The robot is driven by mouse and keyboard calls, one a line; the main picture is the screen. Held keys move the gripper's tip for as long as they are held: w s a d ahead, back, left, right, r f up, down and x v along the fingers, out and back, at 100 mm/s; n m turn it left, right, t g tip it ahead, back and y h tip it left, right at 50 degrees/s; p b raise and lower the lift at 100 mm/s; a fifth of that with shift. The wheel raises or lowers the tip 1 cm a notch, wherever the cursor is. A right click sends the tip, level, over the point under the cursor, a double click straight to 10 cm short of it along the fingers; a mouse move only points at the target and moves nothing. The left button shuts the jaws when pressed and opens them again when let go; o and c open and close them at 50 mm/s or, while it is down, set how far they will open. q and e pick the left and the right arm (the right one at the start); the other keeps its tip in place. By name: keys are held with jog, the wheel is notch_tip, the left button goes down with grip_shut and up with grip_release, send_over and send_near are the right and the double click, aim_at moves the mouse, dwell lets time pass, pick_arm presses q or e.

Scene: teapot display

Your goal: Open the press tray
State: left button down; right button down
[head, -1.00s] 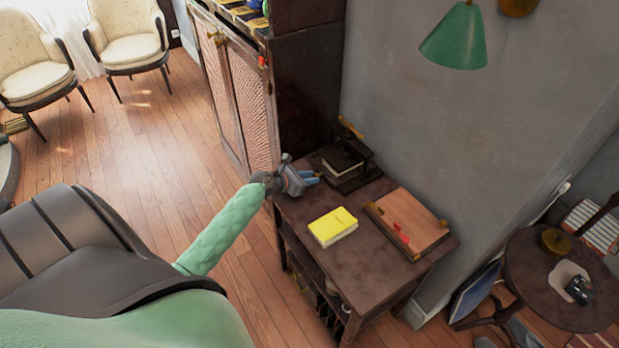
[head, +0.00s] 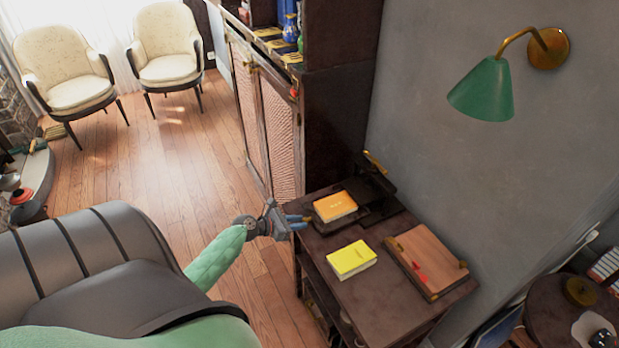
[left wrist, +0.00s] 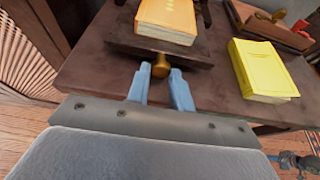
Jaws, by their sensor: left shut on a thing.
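The press (head: 376,178) is a dark frame with a brass handle, at the back of the small table. Its dark tray (head: 345,223) is slid out to the left, with an orange book (head: 335,206) lying on it. The left wrist view shows the tray (left wrist: 160,48) with a brass knob (left wrist: 161,63) on its near edge. My left gripper (head: 303,222) has its blue fingers (left wrist: 160,80) shut on this knob. A grey and blue part at the lower right of the wrist view looks like my right gripper (left wrist: 302,160); its fingers are too cut off to read.
A yellow book (head: 351,259) lies on the table (head: 390,315) in front of the tray. A wooden board with brass fittings (head: 430,262) lies to the right. A tall cabinet (head: 335,130) stands behind, and a grey wall (head: 430,140) bounds the right. Open floor lies left.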

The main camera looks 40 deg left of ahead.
pick_arm(q)
jog(key=shift+s+a, duration=0.15)
jog(key=shift+s, duration=0.25)
pick_arm(e)
jog(key=shift+s, duration=0.1)
jog(key=shift+d, duration=0.1)
pick_arm(q)
jog(key=c, duration=1.2)
grip_release()
jog(key=shift+c, duration=0.2)
pick_arm(e)
jog(key=shift+d, duration=0.1)
pick_arm(q)
jog(key=b+v, duration=0.2)
jog(key=v, duration=0.5)
jog(key=shift+s+a+b, duration=0.2)
jog(key=shift+s+b, duration=0.1)
pick_arm(e)
jog(key=shift+w+a+r, duration=0.6)
jog(key=shift+w+r, duration=0.25)
jog(key=shift+r, duration=0.05)
jog(key=shift+w+a+r, duration=0.6)
jog(key=shift+w+r, duration=0.25)
jog(key=shift+r, duration=0.05)
